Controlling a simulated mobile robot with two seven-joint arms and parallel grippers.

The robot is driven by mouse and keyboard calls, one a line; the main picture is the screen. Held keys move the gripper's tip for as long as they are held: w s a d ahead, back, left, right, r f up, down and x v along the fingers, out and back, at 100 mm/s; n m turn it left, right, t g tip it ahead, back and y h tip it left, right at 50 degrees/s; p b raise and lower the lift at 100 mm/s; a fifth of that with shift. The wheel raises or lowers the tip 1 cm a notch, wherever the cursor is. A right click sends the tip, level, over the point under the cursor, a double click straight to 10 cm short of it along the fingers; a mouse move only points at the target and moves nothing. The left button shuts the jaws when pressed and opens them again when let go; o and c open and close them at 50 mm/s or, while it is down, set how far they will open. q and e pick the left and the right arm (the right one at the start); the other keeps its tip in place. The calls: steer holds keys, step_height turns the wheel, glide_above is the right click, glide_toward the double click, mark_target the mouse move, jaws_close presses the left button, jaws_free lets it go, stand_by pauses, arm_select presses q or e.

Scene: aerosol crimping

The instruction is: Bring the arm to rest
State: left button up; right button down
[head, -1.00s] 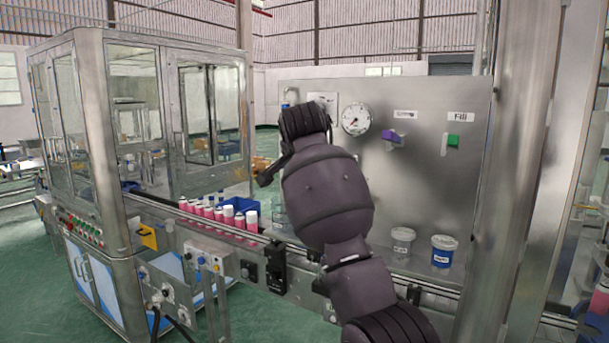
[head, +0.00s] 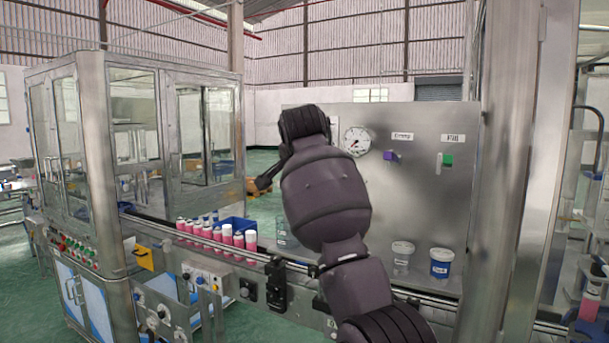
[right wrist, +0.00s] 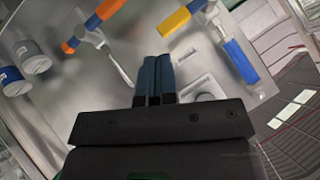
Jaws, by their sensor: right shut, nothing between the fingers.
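My right arm (head: 325,200) rises from the bottom right of the head view, bent, in front of the steel control panel (head: 430,200). Its gripper is largely hidden there behind the wrist; only a dark part shows at its left side. In the right wrist view my right gripper (right wrist: 158,62) is shut, its two blue-grey fingers together and empty. It appears apart from the panel, which fills much of the view behind it. My left gripper is not in view.
Pink-and-white cans (head: 238,240) line the conveyor beside a blue bin. A glass-walled machine (head: 140,130) stands at left, a steel post (head: 505,170) at right.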

step_height(320, 180, up, 9)
steer(key=a+n+t+y, duration=0.2)
steer(key=n+t+y, duration=0.1)
steer(key=n+t, duration=0.4)
steer(key=s+d+f+n+t+b, duration=0.15)
steer(key=s+d+f, duration=0.3)
steer(key=f, duration=0.75)
steer(key=s+d+f+n, duration=0.25)
steer(key=d+f, duration=0.25)
steer(key=f, duration=0.7)
steer(key=s+d+f+n+t, duration=0.1)
steer(key=s+d+f, duration=0.35)
steer(key=f, duration=0.65)
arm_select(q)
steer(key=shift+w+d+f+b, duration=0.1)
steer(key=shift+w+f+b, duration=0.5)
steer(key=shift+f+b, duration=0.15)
arm_select(e)
steer(key=s+d+f+g, duration=0.2)
steer(key=s+d+f, duration=0.1)
steer(key=s+f, duration=0.8)
steer(key=s+d+f+m+g+h, duration=0.1)
steer(key=s+d+f+g, duration=0.2)
steer(key=s+f, duration=0.8)
steer(key=s+d+f+g, duration=0.3)
steer(key=s+f, duration=0.8)
steer(key=f, duration=0.1)
steer(key=shift+s+f+m+h, duration=0.15)
steer(key=shift+f+m+h, duration=0.2)
steer(key=shift+m+h, duration=0.05)
